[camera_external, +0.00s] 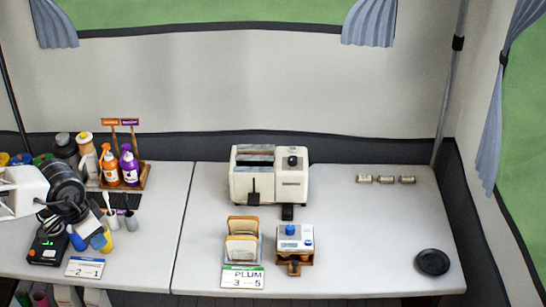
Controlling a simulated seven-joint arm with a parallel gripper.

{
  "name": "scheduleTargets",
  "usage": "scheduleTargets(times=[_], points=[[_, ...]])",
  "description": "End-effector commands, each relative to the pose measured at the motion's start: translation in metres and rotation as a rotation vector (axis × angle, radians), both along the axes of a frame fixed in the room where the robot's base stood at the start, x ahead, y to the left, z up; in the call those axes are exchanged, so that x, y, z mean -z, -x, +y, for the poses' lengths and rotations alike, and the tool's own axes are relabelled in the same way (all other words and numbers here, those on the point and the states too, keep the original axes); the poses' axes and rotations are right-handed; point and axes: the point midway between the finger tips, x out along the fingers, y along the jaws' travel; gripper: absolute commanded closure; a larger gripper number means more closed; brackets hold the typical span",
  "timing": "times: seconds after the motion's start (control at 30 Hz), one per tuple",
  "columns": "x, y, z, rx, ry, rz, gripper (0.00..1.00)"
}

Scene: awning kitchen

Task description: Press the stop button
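No button is legibly marked stop at this size. A small white device with a blue knob or button (290,230) sits on a brown wooden stand in the middle of the table. A cream toaster (254,182) with a dark knob (292,161) and black levers stands behind it. My gripper (72,212), dark at the end of my white arm, is at the far left above the cups and black box, well apart from the toaster and white device. Its fingers are too small and cluttered to read.
Orange and purple bottles (130,167) stand at the back left. Small cylinders (386,180) and a black disc (432,262) are at right. The right table (380,225) has free room.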

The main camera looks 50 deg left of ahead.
Motion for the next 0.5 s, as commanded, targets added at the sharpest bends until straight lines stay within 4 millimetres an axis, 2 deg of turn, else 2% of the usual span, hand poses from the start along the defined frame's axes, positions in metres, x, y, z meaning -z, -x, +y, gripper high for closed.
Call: scheduleTargets(times=[0.03, 0.2, 0.5], points=[[0.0, 0.0, 0.0, 0.0, 0.0, 0.0, 0.77], [0.0, 0.0, 0.0, 0.0, 0.0, 0.0, 1.0], [0.0, 0.0, 0.0, 0.0, 0.0, 0.0, 1.0]])
